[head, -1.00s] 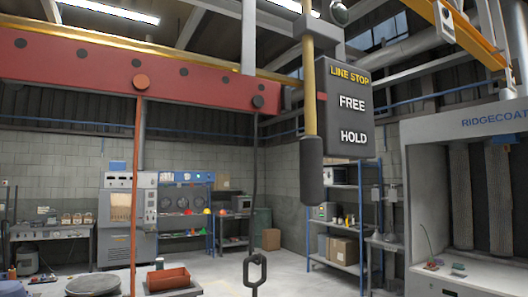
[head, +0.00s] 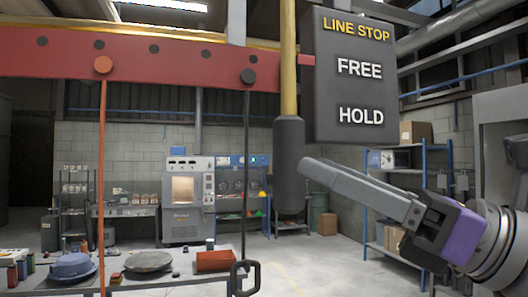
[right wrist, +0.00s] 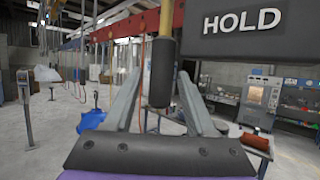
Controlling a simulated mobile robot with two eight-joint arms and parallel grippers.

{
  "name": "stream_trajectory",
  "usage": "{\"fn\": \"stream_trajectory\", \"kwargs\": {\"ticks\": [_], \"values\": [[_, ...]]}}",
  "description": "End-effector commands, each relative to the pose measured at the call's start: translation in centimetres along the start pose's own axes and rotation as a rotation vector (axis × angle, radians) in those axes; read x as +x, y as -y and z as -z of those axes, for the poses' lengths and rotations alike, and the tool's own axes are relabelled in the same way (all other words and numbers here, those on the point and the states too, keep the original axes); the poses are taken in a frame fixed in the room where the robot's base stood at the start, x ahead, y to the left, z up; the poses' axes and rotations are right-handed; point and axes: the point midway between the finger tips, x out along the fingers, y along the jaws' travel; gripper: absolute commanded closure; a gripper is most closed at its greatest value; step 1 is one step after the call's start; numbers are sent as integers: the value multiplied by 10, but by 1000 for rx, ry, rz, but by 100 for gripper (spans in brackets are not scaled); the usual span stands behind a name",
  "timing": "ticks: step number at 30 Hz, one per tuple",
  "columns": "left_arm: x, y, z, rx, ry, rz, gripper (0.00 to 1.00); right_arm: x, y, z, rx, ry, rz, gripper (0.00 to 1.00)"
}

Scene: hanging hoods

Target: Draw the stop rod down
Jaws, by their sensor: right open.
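The stop rod (head: 288,60) is yellow and hangs upright, ending in a dark grip (head: 289,190). Beside it is the dark LINE STOP box (head: 345,90), lettered FREE above HOLD. A small red tab (head: 305,60) between rod and box is level with FREE. My right gripper (head: 305,168) reaches in from the right, its fingertips at the right edge of the grip. In the right wrist view the grip (right wrist: 161,80) appears between the two spread fingers, apart from both; how deep it sits is unclear. My left gripper is not seen.
A red beam (head: 150,67) crosses behind the rod. An orange rod (head: 101,180) and a dark rod with a loop end (head: 245,200) hang from it. Space around the grip is clear.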

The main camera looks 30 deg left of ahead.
Motion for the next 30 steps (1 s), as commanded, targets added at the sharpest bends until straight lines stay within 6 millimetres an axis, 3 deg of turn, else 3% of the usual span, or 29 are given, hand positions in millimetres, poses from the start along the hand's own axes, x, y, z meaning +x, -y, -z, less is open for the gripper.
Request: {"fn": "stream_trajectory", "kwargs": {"ticks": [6,12,18,26,30], "values": [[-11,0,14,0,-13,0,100,45,-2,-2,-2,-2,-6,44],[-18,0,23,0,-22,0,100,75,-1,-1,-4,-3,-3,44],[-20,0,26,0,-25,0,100,87,0,0,-5,-3,0,44],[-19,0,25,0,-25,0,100,87,0,1,-5,-3,1,44],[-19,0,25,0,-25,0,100,87,0,1,-5,-4,1,69]]}}
